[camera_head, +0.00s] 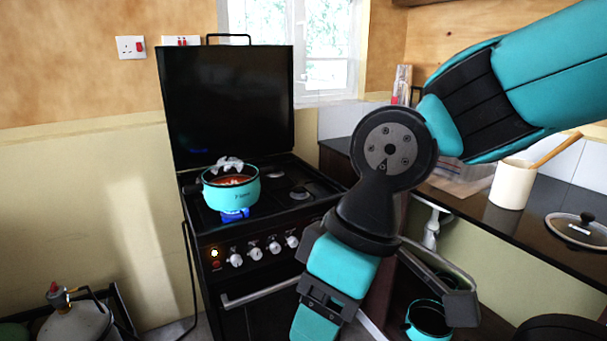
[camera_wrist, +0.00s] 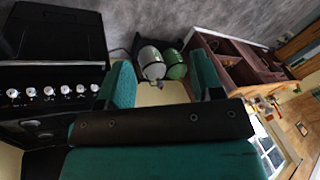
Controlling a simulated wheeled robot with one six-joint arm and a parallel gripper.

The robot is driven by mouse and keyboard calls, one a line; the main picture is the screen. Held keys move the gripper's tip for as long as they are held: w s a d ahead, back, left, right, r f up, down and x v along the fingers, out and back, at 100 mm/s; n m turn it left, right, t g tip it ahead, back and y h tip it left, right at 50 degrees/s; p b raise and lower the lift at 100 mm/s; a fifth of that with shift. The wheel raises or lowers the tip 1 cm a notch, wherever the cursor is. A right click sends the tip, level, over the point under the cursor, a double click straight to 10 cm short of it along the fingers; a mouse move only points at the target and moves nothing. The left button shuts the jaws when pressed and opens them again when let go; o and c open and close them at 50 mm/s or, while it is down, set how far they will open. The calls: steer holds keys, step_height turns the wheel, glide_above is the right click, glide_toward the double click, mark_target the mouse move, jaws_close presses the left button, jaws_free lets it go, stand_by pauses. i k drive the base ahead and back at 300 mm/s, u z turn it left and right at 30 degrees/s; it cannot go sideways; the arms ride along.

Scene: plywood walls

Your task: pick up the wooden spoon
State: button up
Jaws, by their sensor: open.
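The wooden spoon (camera_head: 557,149) leans in a white crock (camera_head: 512,185) on the dark counter at the right in the head view. Its handle sticks out up and to the right; its lower end is hidden inside the crock. My gripper hangs low at the bottom centre of the head view, left of and well away from the crock, with its tips not clearly visible there. In the wrist view my gripper (camera_wrist: 161,70) shows two teal fingers spread apart, with nothing held between them. The spoon does not show in the wrist view.
A teal pot (camera_head: 232,190) with red contents stands over a blue flame on the black stove (camera_head: 270,285). A glass lid (camera_head: 580,229) lies on the counter, right of the crock. Teal cookware (camera_head: 430,318) sits below the counter. A gas cylinder (camera_head: 75,322) stands at lower left.

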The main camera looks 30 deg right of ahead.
mark_target(578, 135)
steer(key=z, duration=2.3)
steer(key=i, duration=0.95)
steer(key=u, duration=0.05)
